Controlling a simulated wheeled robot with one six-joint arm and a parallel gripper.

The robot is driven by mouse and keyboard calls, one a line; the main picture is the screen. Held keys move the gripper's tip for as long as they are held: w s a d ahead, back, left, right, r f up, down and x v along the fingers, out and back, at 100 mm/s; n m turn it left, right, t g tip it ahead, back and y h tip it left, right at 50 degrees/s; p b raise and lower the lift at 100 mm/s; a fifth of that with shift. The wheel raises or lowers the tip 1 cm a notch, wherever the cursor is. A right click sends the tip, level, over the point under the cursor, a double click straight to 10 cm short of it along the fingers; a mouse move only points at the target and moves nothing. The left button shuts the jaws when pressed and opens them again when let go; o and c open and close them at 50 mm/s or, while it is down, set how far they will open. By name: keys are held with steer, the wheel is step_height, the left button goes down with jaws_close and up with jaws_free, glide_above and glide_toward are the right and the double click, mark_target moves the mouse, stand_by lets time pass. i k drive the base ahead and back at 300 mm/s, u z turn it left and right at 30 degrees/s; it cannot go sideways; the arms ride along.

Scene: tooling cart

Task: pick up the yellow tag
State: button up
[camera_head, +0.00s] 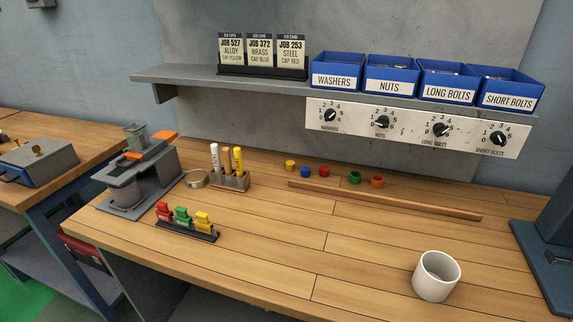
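The yellow tag (203,218) stands upright at the right end of a dark rack (186,230) on the wooden bench. A green tag (182,215) and a red tag (164,210) stand to its left in the same rack. The lower part of the yellow tag sits in the rack. My gripper is not in view.
A grey press-like device (138,175) with orange parts stands behind the rack. A marker holder (230,181) and a ring (196,179) are behind it. Coloured caps (324,171) and a wooden strip (380,200) lie further right. A white cup (436,277) stands front right. The front middle is clear.

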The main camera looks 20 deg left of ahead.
mark_target(202, 224)
steer(key=u, duration=1.6)
steer(key=k, duration=0.4)
steer(key=u, duration=1.7)
steer(key=i, duration=0.75)
steer(key=z, duration=0.75)
steer(key=i, duration=0.8)
steer(key=z, duration=0.85)
